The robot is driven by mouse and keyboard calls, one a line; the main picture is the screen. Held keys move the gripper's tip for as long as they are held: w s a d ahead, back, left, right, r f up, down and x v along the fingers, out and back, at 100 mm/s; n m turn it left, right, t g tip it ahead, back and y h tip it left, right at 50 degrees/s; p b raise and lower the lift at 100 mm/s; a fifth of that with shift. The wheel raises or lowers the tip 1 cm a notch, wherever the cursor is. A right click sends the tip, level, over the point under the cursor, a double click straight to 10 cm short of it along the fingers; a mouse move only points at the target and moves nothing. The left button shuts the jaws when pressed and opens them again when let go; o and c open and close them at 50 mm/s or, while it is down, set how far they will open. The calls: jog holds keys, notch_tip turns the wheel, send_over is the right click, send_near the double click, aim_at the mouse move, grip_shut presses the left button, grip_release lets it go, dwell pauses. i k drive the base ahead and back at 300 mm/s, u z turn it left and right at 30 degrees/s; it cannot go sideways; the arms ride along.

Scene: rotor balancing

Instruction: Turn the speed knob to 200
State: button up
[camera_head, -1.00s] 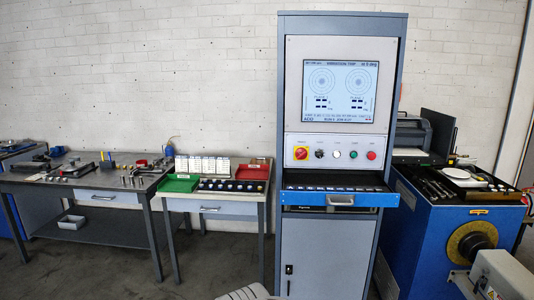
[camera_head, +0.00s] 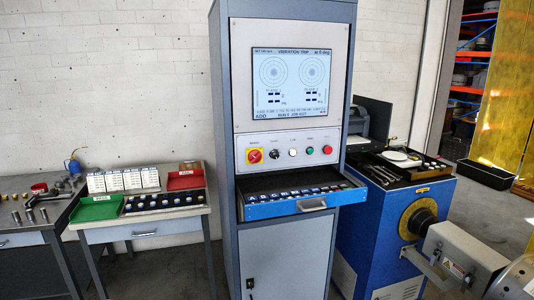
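The speed knob, which I take to be the small black knob (camera_head: 274,154), sits on the light control panel (camera_head: 290,145) of the tall grey-blue cabinet. The screen (camera_head: 291,83) above shows two round plots and the heading "VIBRATION TRIP". A green button (camera_head: 310,151) and a red button (camera_head: 327,150) are further right. My gripper is not in view.
A blue drawer (camera_head: 300,203) stands pulled out below the panel. A small table (camera_head: 140,231) with green and red trays is at the left. A blue machine (camera_head: 360,225) with a yellow-ringed spindle (camera_head: 418,219) is at the right. Grey floor shows between them.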

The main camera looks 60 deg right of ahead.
aim_at(275, 155)
jog(key=z, duration=0.55)
jog(key=i, duration=0.75)
jog(key=z, duration=0.75)
